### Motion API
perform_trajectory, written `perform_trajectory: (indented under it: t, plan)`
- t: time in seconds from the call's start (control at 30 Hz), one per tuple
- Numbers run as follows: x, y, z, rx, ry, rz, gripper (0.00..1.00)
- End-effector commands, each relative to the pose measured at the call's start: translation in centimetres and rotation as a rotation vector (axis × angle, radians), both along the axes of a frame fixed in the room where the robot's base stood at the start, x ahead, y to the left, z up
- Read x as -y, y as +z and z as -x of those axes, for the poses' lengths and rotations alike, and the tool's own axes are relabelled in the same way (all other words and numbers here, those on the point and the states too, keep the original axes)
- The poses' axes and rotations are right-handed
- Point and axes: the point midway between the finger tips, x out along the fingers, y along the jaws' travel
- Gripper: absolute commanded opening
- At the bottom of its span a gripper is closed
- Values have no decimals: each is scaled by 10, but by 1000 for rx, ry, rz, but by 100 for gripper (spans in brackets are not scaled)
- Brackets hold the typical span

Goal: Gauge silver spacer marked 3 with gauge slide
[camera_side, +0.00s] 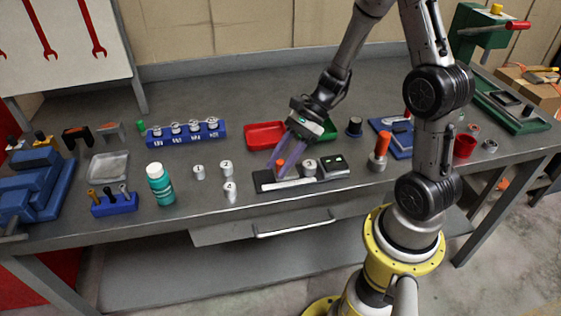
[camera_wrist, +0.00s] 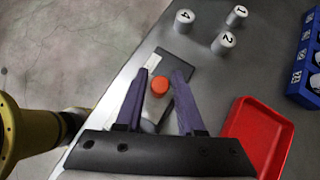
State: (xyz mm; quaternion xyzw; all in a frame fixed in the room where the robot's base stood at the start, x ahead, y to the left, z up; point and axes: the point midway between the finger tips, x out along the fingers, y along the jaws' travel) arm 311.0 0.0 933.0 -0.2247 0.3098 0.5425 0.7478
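The gauge slide (camera_side: 264,182) is a dark flat base with a pale rail near the bench's front edge. An orange knob (camera_side: 281,163) stands on it; it also shows in the wrist view (camera_wrist: 160,85). A silver spacer (camera_side: 309,166) sits on the gauge just right of the knob; its mark is not readable. A dark box with small green lights (camera_side: 334,165) is at the gauge's right end. My gripper (camera_side: 279,161) reaches down over the gauge, its purple fingers on either side of the knob. In the wrist view narrow gaps show beside the knob, so it looks open.
Silver spacers marked 4 (camera_wrist: 185,17), 1 (camera_wrist: 238,14) and 2 (camera_wrist: 224,42) stand left of the gauge in the side view. A red tray (camera_side: 262,136) lies behind it. A blue rack (camera_side: 185,134) and a teal bottle (camera_side: 160,186) stand farther left.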

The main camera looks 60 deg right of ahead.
Motion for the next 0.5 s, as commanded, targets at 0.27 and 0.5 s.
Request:
perform_trajectory:
  t: [0.27, 0.5]
  plan:
    - [1, 0, 1, 1, -1, 0, 0]
    - [22, 0, 20, 1, -4, 0, 0]
